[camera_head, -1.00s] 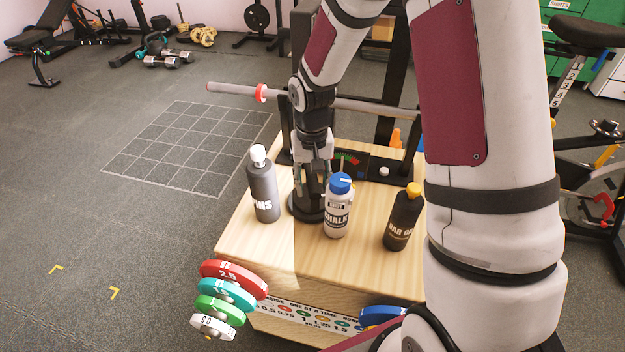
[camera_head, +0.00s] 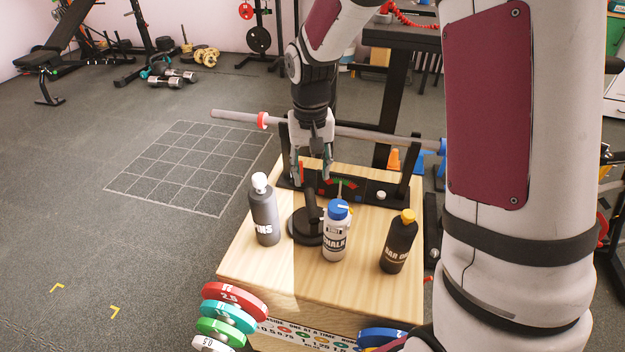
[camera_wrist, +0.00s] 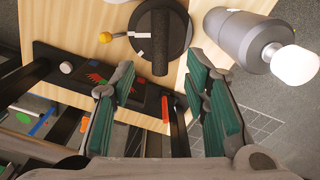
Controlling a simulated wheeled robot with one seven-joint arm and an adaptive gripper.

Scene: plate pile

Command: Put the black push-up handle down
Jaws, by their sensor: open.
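The black push-up handle (camera_head: 303,226) stands on the wooden box top (camera_head: 270,285), its round base flat on the wood. It sits between the grey bottle and the white chalk bottle, partly hidden by the chalk bottle. My gripper (camera_head: 312,180) is above and behind it, open and empty, with its fingers apart from the handle. In the wrist view the handle (camera_wrist: 160,42) lies beyond the open green-padded fingers (camera_wrist: 165,105), clear of both.
A grey bottle (camera_head: 264,215), a white chalk bottle with a blue cap (camera_head: 336,240) and a black bottle with a yellow cap (camera_head: 398,248) stand close around. A metal bar (camera_head: 375,134) crosses behind. Coloured plates (camera_head: 230,308) hang at the front left.

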